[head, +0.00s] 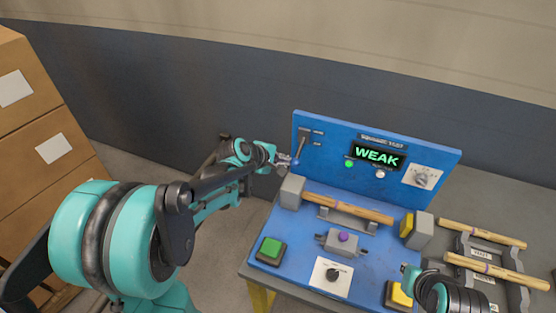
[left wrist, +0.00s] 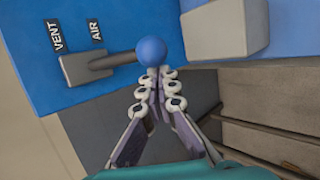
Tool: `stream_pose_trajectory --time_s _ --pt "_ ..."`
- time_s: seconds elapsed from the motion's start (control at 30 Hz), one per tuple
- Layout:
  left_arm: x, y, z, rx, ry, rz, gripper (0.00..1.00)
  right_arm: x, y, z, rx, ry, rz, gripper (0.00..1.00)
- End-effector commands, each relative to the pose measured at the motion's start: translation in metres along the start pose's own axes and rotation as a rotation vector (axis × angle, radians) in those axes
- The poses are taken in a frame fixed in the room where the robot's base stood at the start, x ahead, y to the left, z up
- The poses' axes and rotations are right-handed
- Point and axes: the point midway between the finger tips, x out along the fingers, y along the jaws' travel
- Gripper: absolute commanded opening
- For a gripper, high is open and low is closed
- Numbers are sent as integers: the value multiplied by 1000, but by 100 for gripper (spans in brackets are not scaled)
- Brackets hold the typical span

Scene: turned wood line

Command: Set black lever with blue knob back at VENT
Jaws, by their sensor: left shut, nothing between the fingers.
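The black lever with a blue knob is on the left end of the blue panel. In the left wrist view its dark lever (left wrist: 112,61) leans away from the VENT label (left wrist: 55,36), past the AIR label (left wrist: 96,31). The blue knob (left wrist: 151,50) is at its free end. It also shows in the head view (head: 296,162), partly hidden by my gripper. My left gripper (left wrist: 153,73) is shut and empty, its fingertips right at the knob; I cannot tell whether they touch. In the head view my left gripper (head: 285,160) is left of the panel.
The panel has a display reading WEAK (head: 377,156). More wooden handles (head: 483,233) lie at right. Cardboard boxes (head: 40,140) stand at left.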

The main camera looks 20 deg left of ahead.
Motion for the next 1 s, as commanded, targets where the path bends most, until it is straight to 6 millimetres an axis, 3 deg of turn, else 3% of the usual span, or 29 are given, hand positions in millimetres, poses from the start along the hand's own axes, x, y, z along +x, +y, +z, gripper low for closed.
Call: stream_pose_trajectory --time_s 1.0 --pt "-11 5 5 -27 0 -94 0 -14 0 -10 0 0 0 0"
